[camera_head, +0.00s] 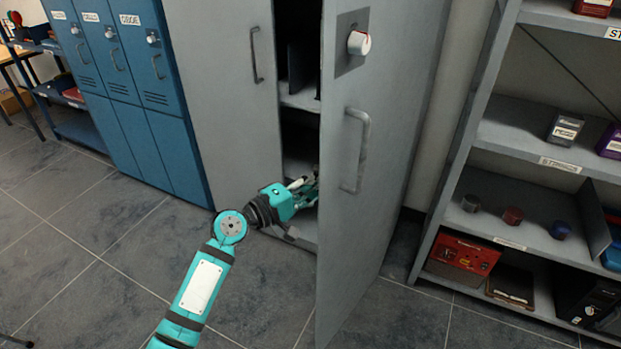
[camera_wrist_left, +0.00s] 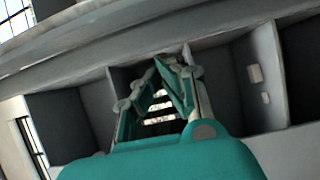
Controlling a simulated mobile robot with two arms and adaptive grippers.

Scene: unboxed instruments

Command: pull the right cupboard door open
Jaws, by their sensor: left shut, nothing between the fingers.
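The grey cupboard's right door (camera_head: 375,130) stands well open in the head view, swung out toward me. It carries a bar handle (camera_head: 357,150) and a white knob. The left door (camera_head: 222,90) looks shut and has its own handle (camera_head: 256,55). My left gripper (camera_head: 310,185) is at the cupboard opening, on the inner side of the right door and away from its handle. The right door hides part of the gripper. In the left wrist view, the gripper's fingers (camera_wrist_left: 168,72) come together in front of the grey cupboard interior, with nothing between them. My right gripper is not in view.
Blue lockers (camera_head: 125,80) stand left of the cupboard. A grey shelf rack (camera_head: 480,150) with boxes and small cans stands close on the right. The tiled floor (camera_head: 90,250) in front is clear at left.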

